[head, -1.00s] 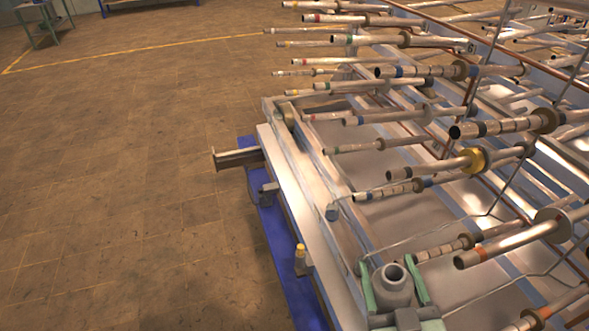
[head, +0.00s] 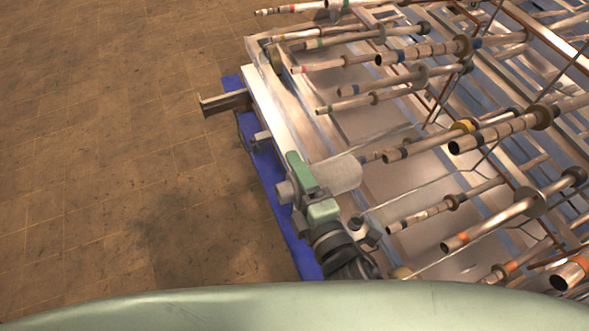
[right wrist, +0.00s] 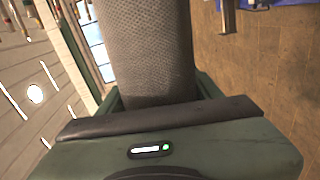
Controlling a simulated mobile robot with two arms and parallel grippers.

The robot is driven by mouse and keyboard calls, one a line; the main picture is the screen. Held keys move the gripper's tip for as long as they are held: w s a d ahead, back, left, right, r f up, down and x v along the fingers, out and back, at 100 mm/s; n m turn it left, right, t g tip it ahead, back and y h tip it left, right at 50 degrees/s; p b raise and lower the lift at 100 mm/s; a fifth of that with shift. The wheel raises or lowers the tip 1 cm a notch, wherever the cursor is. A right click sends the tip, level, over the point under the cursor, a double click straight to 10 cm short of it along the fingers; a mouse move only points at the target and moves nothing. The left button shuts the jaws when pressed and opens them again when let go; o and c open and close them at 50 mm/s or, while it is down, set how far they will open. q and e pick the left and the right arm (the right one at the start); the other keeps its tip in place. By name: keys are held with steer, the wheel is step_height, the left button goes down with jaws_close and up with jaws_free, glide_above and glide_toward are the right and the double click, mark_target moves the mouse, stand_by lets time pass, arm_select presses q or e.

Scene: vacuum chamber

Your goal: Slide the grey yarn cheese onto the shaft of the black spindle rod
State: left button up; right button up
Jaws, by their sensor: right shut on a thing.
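My right gripper (head: 313,184) is shut on the grey yarn cheese (head: 340,174), a pale grey cylinder that lies on its side and points toward the rods. A stub of its tube shows on the far left side of the gripper. In the right wrist view the cheese (right wrist: 148,50) fills the middle between the green fingers, its surface finely textured. A rod with a dark end and dark bands (head: 500,130) lies to the right, clear of the cheese; I cannot be sure it is the black spindle rod. My left gripper is not in view.
Several metal rods with coloured bands, among them an orange-banded one (head: 490,226), stick out leftward close together from the frame (head: 275,92). A beam (head: 225,102) juts out at the left over a blue base (head: 270,185). The tiled floor (head: 110,130) is clear.

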steer(key=shift+w, duration=0.1)
steer(key=shift+w+d+p, duration=0.25)
steer(key=shift+d+p, duration=0.2)
steer(key=shift+d, duration=0.25)
steer(key=shift+w+d+f, duration=0.1)
steer(key=shift+w+d, duration=0.2)
steer(key=shift+d, duration=0.55)
steer(key=shift+w+d+f+p, duration=0.1)
steer(key=shift+w+d+p, duration=0.25)
steer(key=shift+d, duration=0.5)
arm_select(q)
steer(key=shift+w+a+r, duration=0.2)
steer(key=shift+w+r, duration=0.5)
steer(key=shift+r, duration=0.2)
arm_select(e)
steer(key=shift+d, duration=0.3)
steer(key=shift+w, duration=0.1)
arm_select(q)
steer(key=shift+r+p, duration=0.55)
steer(key=shift+p, duration=0.05)
